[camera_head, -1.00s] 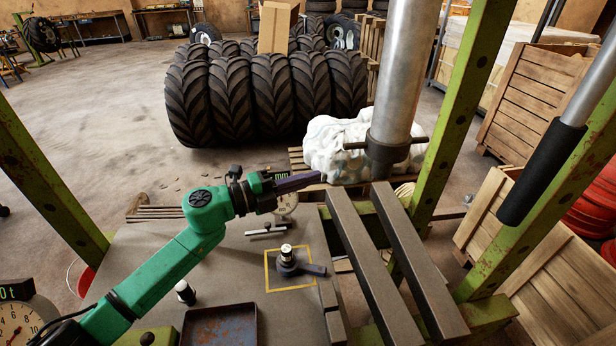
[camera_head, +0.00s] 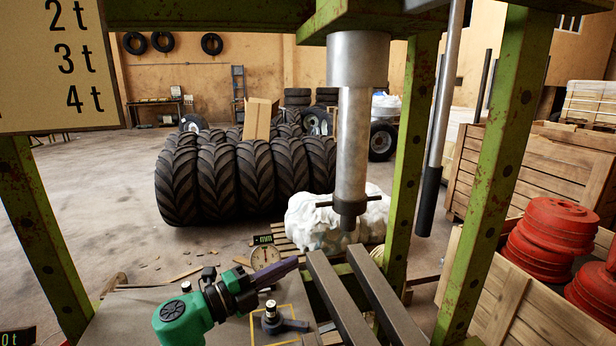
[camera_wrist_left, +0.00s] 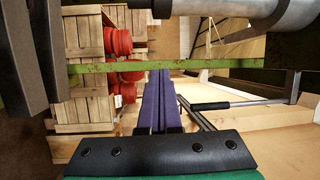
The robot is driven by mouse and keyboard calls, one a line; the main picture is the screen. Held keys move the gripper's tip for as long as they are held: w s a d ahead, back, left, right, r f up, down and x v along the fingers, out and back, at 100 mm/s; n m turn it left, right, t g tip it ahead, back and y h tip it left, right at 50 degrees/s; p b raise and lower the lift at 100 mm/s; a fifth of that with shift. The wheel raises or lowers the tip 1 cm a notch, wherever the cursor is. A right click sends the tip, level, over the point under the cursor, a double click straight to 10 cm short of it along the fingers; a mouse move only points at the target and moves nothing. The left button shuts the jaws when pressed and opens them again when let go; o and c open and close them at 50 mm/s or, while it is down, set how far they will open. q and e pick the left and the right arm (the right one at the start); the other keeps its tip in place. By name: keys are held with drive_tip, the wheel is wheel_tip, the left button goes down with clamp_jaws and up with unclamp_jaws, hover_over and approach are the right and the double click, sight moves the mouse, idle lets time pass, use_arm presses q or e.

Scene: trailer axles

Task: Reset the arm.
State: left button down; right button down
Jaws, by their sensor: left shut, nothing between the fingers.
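My left arm is green and comes in low at the left of the head view. Its gripper (camera_head: 284,268) has long purple fingers lying together, with nothing between them, pointing right. The shut purple fingers also show in the left wrist view (camera_wrist_left: 159,98). The gripper is above the grey table (camera_head: 135,312), beside the two dark steel bars (camera_head: 345,305) of the press. My right gripper is in neither view.
The press ram (camera_head: 352,150) hangs over the bars between green posts (camera_head: 480,180). A dark tool with a handle (camera_head: 272,318) stands in a yellow square on the table, near a dial gauge (camera_head: 265,257). Wooden crates (camera_head: 525,300) with red discs (camera_head: 550,235) stand right. Large tyres (camera_head: 245,180) stand behind.

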use_arm(q)
drive_tip(key=w+a+f+n+t+y, duration=0.25)
drive_tip(key=a+n+t+y, duration=0.45)
drive_tip(key=n, duration=0.5)
drive_tip(key=s+a+f+n+g+y, duration=0.55)
drive_tip(key=a+f+n+y, duration=0.25)
drive_tip(key=f+n, duration=0.3)
drive_tip(key=s+a+f+n+g, duration=0.15)
drive_tip(key=s+f+g, duration=0.35)
drive_tip(key=s, duration=0.5)
drive_tip(key=s+a+f+n+g, duration=0.15)
drive_tip(key=s+f+g, duration=0.25)
drive_tip(key=s+f, duration=0.5)
drive_tip(key=s+f+g, duration=0.1)
drive_tip(key=s+f, duration=0.1)
drive_tip(key=f, duration=0.9)
drive_tip(key=s+f+g, duration=0.1)
drive_tip(key=s+f, duration=0.1)
drive_tip(key=f, duration=0.8)
drive_tip(key=s+a+f, duration=0.3)
drive_tip(key=s+f, duration=1.2)
drive_tip(key=s, duration=0.2)
drive_tip(key=shift+a+f+m+g, duration=0.2)
drive_tip(key=shift+f+m+g, duration=0.05)
drive_tip(key=shift+m+g, duration=0.1)
